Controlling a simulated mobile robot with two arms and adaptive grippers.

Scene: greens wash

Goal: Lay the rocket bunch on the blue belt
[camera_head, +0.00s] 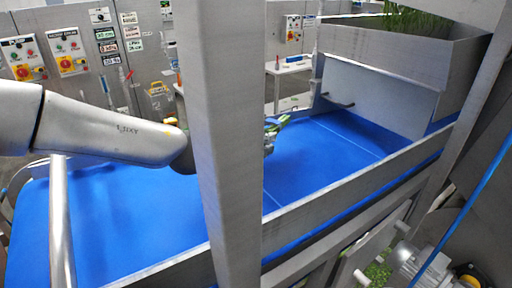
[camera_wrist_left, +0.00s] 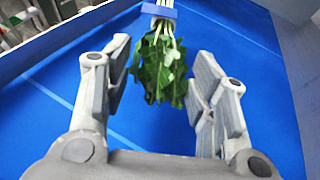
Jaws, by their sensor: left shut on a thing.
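The rocket bunch (camera_wrist_left: 160,68) is a clump of dark green leaves with pale stems and a blue band around the stems. The head view shows a little of the bunch (camera_head: 278,122) and of my left gripper (camera_head: 269,146) beside the grey post, which hides the rest. Both are over the blue belt (camera_head: 315,150); I cannot tell whether the bunch touches it. My right gripper is not in view.
A grey upright post (camera_head: 230,150) stands in front of the belt. A metal side rail (camera_head: 340,195) runs along its near edge. A metal bin (camera_head: 400,75) with greens (camera_head: 418,20) stands at the belt's far right. The belt around the bunch is clear.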

